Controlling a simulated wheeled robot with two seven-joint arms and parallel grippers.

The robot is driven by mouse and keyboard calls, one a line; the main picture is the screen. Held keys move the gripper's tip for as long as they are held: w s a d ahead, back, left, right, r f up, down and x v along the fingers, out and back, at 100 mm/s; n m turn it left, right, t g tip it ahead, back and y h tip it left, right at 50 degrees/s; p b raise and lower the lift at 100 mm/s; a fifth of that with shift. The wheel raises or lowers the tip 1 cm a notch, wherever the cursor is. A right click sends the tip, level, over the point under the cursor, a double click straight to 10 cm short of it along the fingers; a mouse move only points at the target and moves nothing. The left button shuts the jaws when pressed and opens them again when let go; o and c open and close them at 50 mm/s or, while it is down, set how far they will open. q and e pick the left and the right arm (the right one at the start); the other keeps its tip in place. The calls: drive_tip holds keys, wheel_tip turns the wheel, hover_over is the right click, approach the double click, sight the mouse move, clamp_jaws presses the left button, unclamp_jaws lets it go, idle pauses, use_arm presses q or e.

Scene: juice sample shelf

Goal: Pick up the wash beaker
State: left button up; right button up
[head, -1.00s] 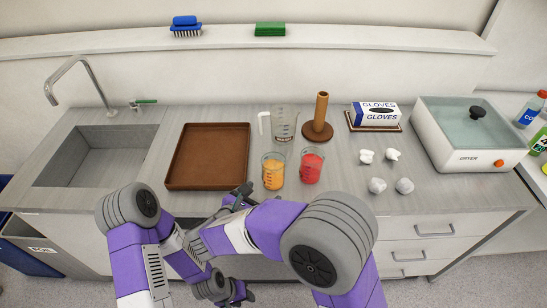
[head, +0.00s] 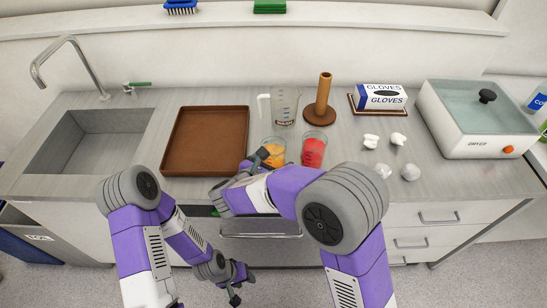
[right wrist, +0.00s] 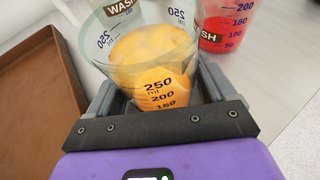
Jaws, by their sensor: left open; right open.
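A clear beaker with a handle (head: 285,104) stands at the back of the counter, and its brown label reads WASH in the right wrist view (right wrist: 120,8). A glass beaker of orange juice (head: 273,151) stands in front of it, and a beaker of red juice (head: 313,150) stands to the right. The red beaker's label shows only "SH". My right gripper (right wrist: 155,90) is open, with its fingers on either side of the orange beaker; contact cannot be told. My left gripper (head: 240,287) is open and empty, low in front of the counter.
A brown tray (head: 206,109) lies left of the beakers, beyond it the sink (head: 92,140). A wooden post (head: 322,98), glove box (head: 380,95), several crumpled white pieces (head: 370,141) and a dryer (head: 480,130) stand to the right.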

drive_tip(key=shift+r, duration=0.1)
drive_tip(key=c, duration=0.8)
